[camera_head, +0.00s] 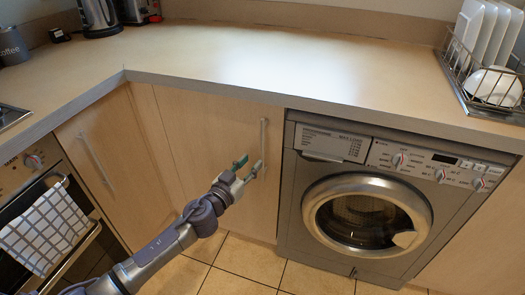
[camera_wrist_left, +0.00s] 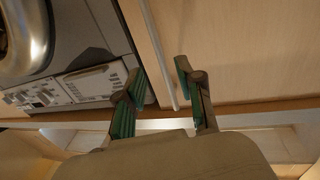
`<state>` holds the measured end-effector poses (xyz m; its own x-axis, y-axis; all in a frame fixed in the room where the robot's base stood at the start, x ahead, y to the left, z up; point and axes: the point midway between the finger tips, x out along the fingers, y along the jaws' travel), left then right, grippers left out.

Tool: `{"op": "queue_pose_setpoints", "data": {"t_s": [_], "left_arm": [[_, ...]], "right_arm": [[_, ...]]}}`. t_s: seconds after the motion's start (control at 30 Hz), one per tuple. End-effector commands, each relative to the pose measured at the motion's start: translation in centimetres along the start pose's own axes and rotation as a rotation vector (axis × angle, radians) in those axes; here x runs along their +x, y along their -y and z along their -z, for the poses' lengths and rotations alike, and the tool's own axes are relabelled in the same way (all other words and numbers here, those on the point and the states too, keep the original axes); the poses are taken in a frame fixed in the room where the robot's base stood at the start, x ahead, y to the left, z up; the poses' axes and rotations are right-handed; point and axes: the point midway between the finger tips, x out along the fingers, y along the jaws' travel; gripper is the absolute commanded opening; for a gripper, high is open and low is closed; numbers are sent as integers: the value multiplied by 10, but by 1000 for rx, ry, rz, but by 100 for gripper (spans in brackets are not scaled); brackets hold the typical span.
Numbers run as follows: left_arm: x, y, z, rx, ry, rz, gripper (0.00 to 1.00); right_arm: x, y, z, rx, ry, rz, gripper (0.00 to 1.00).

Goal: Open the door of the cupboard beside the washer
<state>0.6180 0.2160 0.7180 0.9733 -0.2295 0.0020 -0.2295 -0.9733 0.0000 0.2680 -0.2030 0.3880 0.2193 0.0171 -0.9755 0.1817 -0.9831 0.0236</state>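The light wood cupboard door (camera_head: 205,130) left of the washer is shut. Its vertical metal bar handle (camera_head: 264,135) is near the door's right edge. My left gripper (camera_head: 250,166) is in front of the door by the handle's lower part, with its green-padded fingers apart and nothing held. In the left wrist view the handle (camera_wrist_left: 162,62) lies in the gap between the fingers of the left gripper (camera_wrist_left: 158,76); whether it is deep enough to be between the pads, I cannot tell. My right gripper is not in view.
The washer (camera_head: 355,195) stands right of the door. Another cupboard door (camera_head: 112,165) with a handle is to the left, then an oven with a checked towel (camera_head: 45,232). The worktop (camera_head: 260,60) overhangs above. The tiled floor in front is clear.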

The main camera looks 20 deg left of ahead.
Motion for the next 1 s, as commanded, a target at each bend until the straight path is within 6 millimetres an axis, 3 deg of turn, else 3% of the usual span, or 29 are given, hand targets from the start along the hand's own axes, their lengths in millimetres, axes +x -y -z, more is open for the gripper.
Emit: {"op": "queue_pose_setpoints", "data": {"t_s": [0.1, 0.33, 0.5, 0.8, 1.0], "left_arm": [[27, 0, 1, 3, -3, 1, 37], [63, 0, -1, 1, 0, 2, 37], [74, 0, -1, 0, 1, 1, 37], [76, 0, -1, 0, 2, 1, 37], [75, 0, -1, 0, 2, 1, 4]], "right_arm": [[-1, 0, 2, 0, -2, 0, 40], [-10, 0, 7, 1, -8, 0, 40], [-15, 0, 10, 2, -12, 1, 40], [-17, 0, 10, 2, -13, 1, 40], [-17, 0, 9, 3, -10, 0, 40]]}}
